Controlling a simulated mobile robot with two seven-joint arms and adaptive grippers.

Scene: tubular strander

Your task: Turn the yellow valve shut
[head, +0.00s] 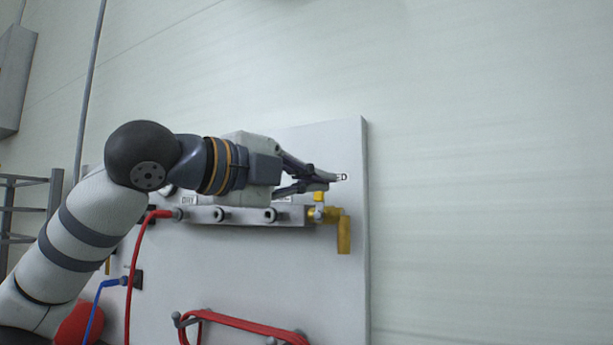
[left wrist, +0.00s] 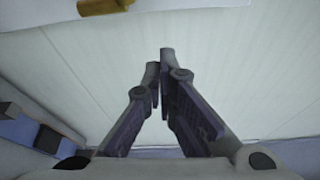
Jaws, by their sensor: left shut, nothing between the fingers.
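The yellow valve (head: 325,214) sits at the right end of a grey manifold bar on a white panel. A yellow part at its right end hangs straight down, and a small yellow piece stands up from its body. In the left wrist view, part of the yellow valve (left wrist: 105,6) shows at the top edge. My left gripper (head: 332,180) is shut and empty, its fingertips just above the valve in the head view. I cannot tell whether they touch it. The gripper also shows in the left wrist view (left wrist: 159,68). My right gripper is out of view.
The grey manifold bar (head: 245,216) has several ports, and a red hose (head: 133,270) runs down from its left end. A blue hose (head: 95,305) is at lower left. A red coiled hose (head: 245,322) hangs below. Right of the white panel (head: 300,270) is bare wall.

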